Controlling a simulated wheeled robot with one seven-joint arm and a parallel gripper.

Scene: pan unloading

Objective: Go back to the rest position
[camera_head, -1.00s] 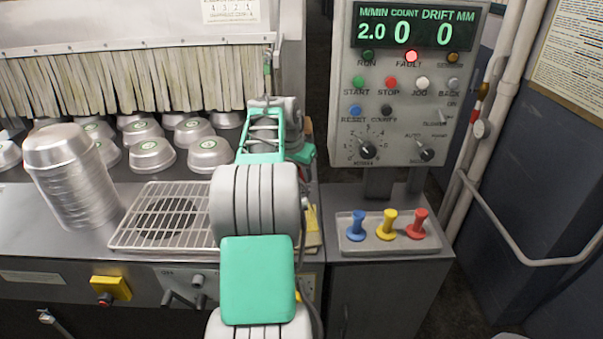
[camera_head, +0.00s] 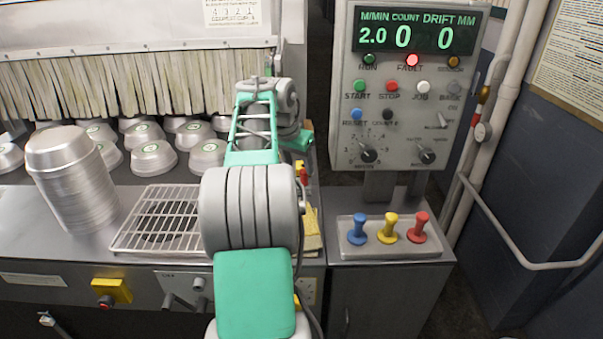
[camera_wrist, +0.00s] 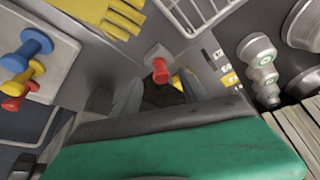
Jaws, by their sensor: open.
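My gripper (camera_wrist: 160,92) shows in the wrist view with its two dark fingers apart and nothing visible between them. A red knob on a grey block (camera_wrist: 158,70) appears just beyond the fingers; I cannot tell the distance. In the head view my arm rises over the front of the counter, bent, with its wrist near the strip curtain, and the fingers are not clearly visible there. A tall stack of metal pans (camera_head: 70,175) stands at the left. Several upturned pans with green labels (camera_head: 152,158) sit by the curtain.
A wire rack (camera_head: 160,218) lies on the counter left of my arm. A control panel (camera_head: 405,165) with a lit red FAULT lamp stands at the right. Below it, a tray (camera_head: 347,249) holds blue, yellow and red pegs. A yellow glove (camera_wrist: 112,14) shows in the wrist view.

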